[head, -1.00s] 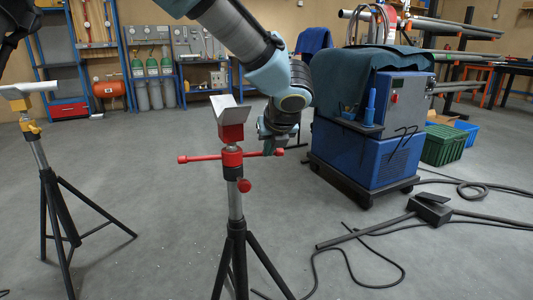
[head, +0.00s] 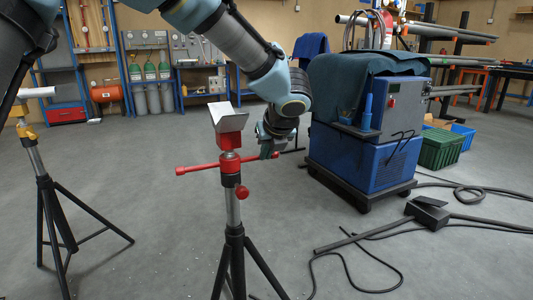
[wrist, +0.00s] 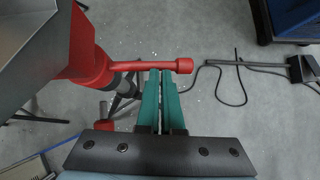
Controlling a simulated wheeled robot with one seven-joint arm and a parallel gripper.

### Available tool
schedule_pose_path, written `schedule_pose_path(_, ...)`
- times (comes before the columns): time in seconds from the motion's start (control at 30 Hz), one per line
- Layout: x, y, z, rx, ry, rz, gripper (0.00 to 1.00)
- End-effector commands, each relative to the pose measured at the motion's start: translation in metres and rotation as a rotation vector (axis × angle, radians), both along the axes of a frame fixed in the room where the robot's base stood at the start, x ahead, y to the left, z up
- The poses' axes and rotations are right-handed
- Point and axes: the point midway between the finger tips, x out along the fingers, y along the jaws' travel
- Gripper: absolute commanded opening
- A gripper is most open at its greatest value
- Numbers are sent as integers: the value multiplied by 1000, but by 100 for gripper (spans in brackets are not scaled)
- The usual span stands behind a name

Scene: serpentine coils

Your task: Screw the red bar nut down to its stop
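The red bar nut (head: 229,164) sits around the post of the middle stand, below its red V-shaped head (head: 230,122). Its crossbar sticks out left and right, with the left end lower in the head view. In the wrist view the right arm of the red bar (wrist: 148,68) ends in a thick red knob. My gripper (head: 268,152) is at the right end of the bar. In the wrist view its two green fingers (wrist: 161,72) are nearly together, with only a thin slit between them. Their tips meet the bar just short of the knob; contact is hard to judge.
A second tripod stand (head: 40,165) is at the left. A blue machine (head: 365,150) on a wheeled base stands right of my gripper. Cables and a black pedal-like box (head: 428,211) lie on the floor at the right. The floor around the middle stand is open.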

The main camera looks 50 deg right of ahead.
Motion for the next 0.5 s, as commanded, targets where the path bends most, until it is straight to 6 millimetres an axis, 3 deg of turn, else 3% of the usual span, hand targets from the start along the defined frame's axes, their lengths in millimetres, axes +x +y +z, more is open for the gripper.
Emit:
schedule_pose_path(0.17, -8, 3, 11, -2, 0, -3, 0)
schedule_pose_path(0.5, -43, 24, 61, -2, -1, -2, 0)
